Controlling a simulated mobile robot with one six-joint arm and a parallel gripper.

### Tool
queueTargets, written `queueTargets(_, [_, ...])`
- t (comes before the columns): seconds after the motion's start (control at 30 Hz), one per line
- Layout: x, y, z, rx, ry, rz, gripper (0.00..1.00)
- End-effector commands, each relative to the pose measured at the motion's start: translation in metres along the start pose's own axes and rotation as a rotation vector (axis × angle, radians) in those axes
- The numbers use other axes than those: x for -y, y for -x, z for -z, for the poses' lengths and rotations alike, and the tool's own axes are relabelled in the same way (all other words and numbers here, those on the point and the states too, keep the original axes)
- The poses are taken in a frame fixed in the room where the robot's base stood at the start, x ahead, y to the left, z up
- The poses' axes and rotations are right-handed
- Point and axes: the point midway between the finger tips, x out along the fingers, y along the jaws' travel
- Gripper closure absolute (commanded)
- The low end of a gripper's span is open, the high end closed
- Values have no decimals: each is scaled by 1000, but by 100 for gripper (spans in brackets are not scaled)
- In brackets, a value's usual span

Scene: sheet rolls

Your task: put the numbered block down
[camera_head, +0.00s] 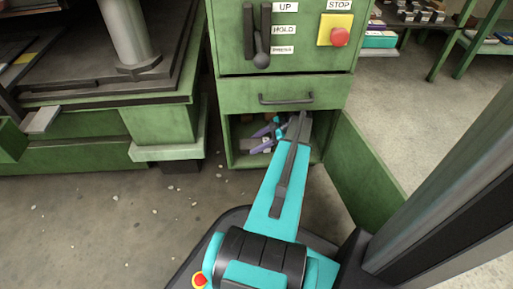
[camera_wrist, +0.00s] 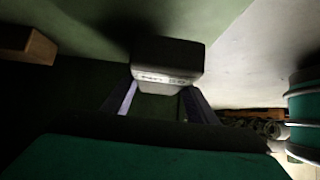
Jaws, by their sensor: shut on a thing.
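The numbered block (camera_wrist: 167,65) is a dark block with a pale label strip. Its printed marks are too small to read. In the wrist view it is at the upper middle, at the ends of the purple fingers of my gripper (camera_wrist: 160,92), one finger on each side. My gripper is shut on it. In the head view my gripper (camera_head: 264,139) reaches into the open lower compartment (camera_head: 234,160) of the green cabinet. I cannot clearly tell the block from the other things in there, nor whether it touches the compartment floor.
A brown block (camera_wrist: 26,44) lies at the left in the wrist view. A teal cylinder with pale bands (camera_wrist: 305,110) stands close at the right. The cabinet's green door (camera_head: 360,165) hangs open right of my arm. A closed drawer (camera_head: 285,93) is above the compartment.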

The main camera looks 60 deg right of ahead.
Motion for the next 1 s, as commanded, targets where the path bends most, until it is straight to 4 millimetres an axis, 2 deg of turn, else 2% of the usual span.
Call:
queueTargets(0.1, [-12, 1, -4, -1, 2, -1, 87])
queueTargets(0.43, [-9, -18, -28, -2, 0, -1, 87])
queueTargets(0.97, [-9, -20, -31, -2, 0, -1, 87])
queueTargets(1.0, [-9, -20, -32, 0, -1, -1, 40])
